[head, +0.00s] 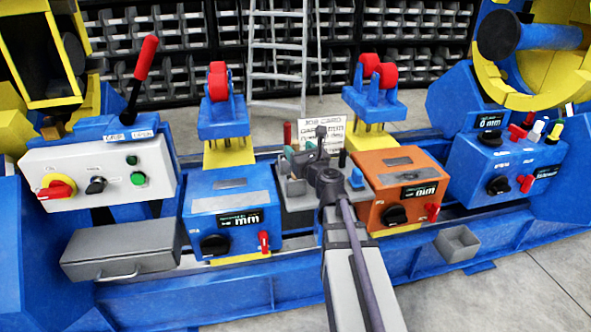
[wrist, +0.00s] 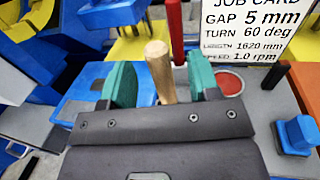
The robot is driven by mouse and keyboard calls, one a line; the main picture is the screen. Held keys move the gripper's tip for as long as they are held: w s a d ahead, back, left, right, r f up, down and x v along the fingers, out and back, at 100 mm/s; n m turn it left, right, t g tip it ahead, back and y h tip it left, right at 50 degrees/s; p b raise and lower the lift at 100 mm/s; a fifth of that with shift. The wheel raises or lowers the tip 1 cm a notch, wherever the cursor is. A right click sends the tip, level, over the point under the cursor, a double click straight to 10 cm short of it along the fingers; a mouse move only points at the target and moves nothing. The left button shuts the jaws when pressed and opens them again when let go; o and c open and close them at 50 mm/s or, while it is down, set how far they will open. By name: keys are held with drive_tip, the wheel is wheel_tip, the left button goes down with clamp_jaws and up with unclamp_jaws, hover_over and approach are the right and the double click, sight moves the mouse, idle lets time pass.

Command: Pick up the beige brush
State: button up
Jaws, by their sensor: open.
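The beige brush (wrist: 160,68) shows in the wrist view as a light wooden handle, standing roughly upright with its top leaning slightly left. My gripper (wrist: 160,84) is open, with one green-padded finger on each side of the handle. A gap shows on both sides, wider on the right. The lower end of the brush is hidden behind the dark gripper body. In the head view my gripper (head: 309,158) is over the grey tray between the blue and orange boxes, and I cannot make out the brush there.
A red stick (wrist: 175,30) stands just behind the brush. A round red-filled tin (wrist: 230,82) is right of the fingers. A blue knob-like object (wrist: 297,134) and a dark upright stick (wrist: 282,80) stand farther right. The job card (wrist: 250,30) stands behind.

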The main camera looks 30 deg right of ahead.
drive_tip(key=w, duration=0.4)
drive_tip(key=shift+w+d+f, duration=0.1)
drive_tip(key=shift+w, duration=0.25)
drive_tip(key=shift+s, duration=0.1)
drive_tip(key=c, duration=1)
